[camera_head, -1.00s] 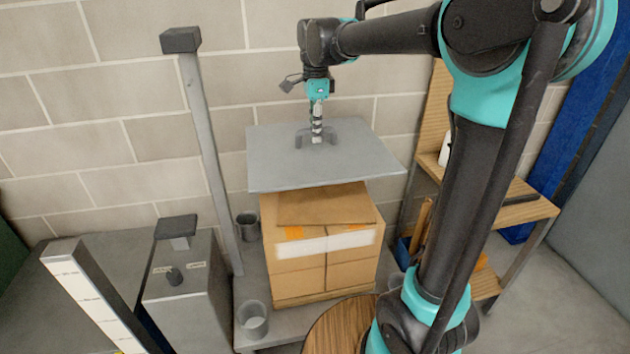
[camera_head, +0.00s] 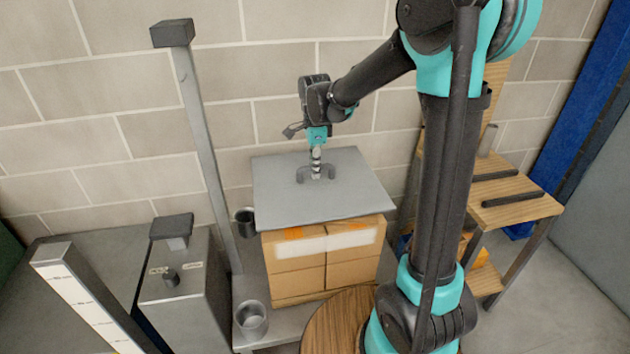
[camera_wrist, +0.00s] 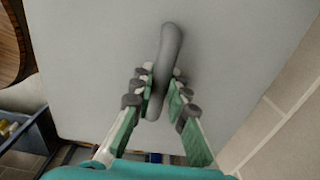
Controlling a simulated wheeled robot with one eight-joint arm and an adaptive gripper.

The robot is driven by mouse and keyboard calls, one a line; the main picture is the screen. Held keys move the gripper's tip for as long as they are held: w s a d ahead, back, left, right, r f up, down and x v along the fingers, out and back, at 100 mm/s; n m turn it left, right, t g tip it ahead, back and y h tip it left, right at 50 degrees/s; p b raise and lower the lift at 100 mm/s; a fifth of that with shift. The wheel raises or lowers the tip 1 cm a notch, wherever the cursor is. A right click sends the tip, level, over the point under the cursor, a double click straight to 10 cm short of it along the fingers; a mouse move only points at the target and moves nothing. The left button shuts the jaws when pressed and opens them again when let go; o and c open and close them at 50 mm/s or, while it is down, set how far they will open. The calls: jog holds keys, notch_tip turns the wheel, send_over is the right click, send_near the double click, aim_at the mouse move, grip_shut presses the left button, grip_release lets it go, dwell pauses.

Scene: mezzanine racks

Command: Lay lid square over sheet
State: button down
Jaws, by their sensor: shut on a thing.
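The lid (camera_head: 345,200) is a flat grey square plate with a raised handle. In the head view it is over the stack of cardboard boxes (camera_head: 298,282), close to the top and roughly level. Whether it touches the boxes I cannot tell. My gripper (camera_head: 316,176) is above the lid's middle, its fingers at the handle. In the wrist view my gripper (camera_wrist: 163,95) is shut on the grey handle (camera_wrist: 170,50), with the lid (camera_wrist: 90,60) filling most of the view. The sheet on top of the boxes is hidden under the lid.
A grey post (camera_head: 205,140) stands left of the boxes, with cups (camera_head: 252,318) near its foot. A grey cabinet (camera_head: 180,295) is further left. A wooden shelf (camera_head: 515,205) with dark bars is on the right. A block wall (camera_head: 110,150) is close behind.

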aim_at(315, 180)
jog(key=shift+f, duration=2.35)
jog(key=shift+f, duration=0.1)
jog(key=c, duration=1.5)
grip_release()
